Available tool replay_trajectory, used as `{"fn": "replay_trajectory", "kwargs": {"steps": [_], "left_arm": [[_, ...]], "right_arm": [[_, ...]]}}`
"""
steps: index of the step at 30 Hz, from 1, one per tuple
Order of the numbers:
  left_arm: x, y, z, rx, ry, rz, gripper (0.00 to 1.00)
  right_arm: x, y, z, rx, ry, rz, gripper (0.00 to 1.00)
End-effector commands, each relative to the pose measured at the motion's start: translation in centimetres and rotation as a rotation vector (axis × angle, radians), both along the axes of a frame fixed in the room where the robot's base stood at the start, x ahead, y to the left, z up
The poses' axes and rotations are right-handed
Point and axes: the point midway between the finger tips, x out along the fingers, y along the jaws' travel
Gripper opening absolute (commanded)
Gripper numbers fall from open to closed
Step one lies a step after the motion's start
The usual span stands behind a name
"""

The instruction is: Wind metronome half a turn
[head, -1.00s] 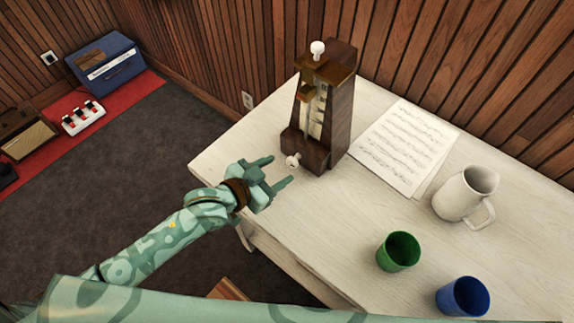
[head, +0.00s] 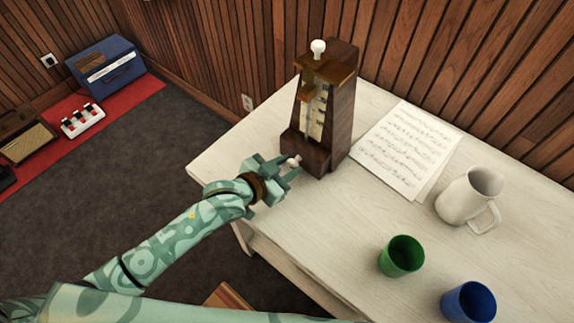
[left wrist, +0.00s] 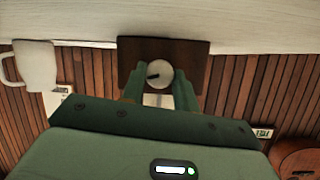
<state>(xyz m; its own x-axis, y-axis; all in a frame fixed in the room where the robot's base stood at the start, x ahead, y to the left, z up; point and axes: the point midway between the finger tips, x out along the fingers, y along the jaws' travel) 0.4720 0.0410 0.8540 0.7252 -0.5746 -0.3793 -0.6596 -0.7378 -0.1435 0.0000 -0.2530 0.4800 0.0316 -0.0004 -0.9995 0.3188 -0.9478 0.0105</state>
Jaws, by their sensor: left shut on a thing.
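The metronome (head: 340,112) is a dark wooden upright box standing on the white table, with a white knob (head: 318,47) on top. A white winding key (head: 294,161) sticks out low on its near side. My left gripper (head: 283,169) is at that key, shut on it with a finger on either side. In the left wrist view the round pale key (left wrist: 158,74) sits between the two green fingers, in front of the dark metronome base (left wrist: 192,52). My right gripper is not in view.
Sheet music (head: 405,148) lies right of the metronome. A white pitcher (head: 465,200), a green cup (head: 401,257) and a blue cup (head: 468,302) stand to the right on the table (head: 330,225). A wood-slat wall (head: 460,70) rises behind.

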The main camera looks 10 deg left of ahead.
Motion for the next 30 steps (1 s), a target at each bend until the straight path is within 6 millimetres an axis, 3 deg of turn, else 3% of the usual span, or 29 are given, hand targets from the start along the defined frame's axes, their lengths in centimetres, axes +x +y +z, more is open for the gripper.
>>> {"fn": "replay_trajectory", "kwargs": {"steps": [18, 30], "left_arm": [[-0.3, -0.4, 0.2, 0.285, -0.187, 0.0, 0.07], [-0.4, -0.5, -0.2, 0.468, -0.31, -0.001, 0.07]], "right_arm": [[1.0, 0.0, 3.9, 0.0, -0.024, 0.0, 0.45], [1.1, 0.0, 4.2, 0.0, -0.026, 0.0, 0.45]]}}
